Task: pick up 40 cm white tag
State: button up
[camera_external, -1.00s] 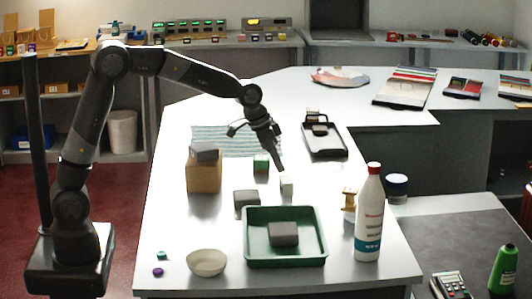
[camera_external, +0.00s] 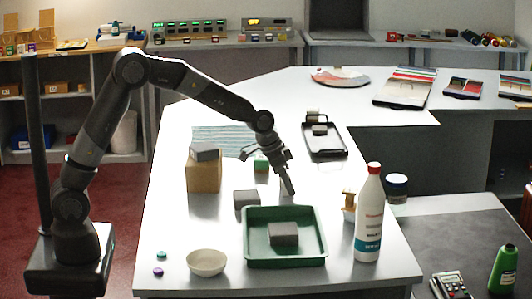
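My gripper (camera_external: 290,190) points down over the white counter, just behind the back edge of the green tray (camera_external: 252,234). The small white block seen earlier at this spot, which may be the white tag, does not show clearly now; the gripper covers that place. I cannot tell whether the fingers hold it. A small green and white block (camera_external: 260,165) stands behind and left of the gripper.
A grey block (camera_external: 284,234) lies in the tray. Another grey block (camera_external: 246,199) and a cardboard box (camera_external: 204,178) stand left of the gripper. A white bottle (camera_external: 369,220) and small tan item (camera_external: 349,199) stand right. A bowl (camera_external: 206,262) is front left.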

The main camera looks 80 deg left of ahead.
jog(key=c, duration=0.8)
jog(key=shift+r, duration=0.1)
jog(key=shift+c, duration=0.2)
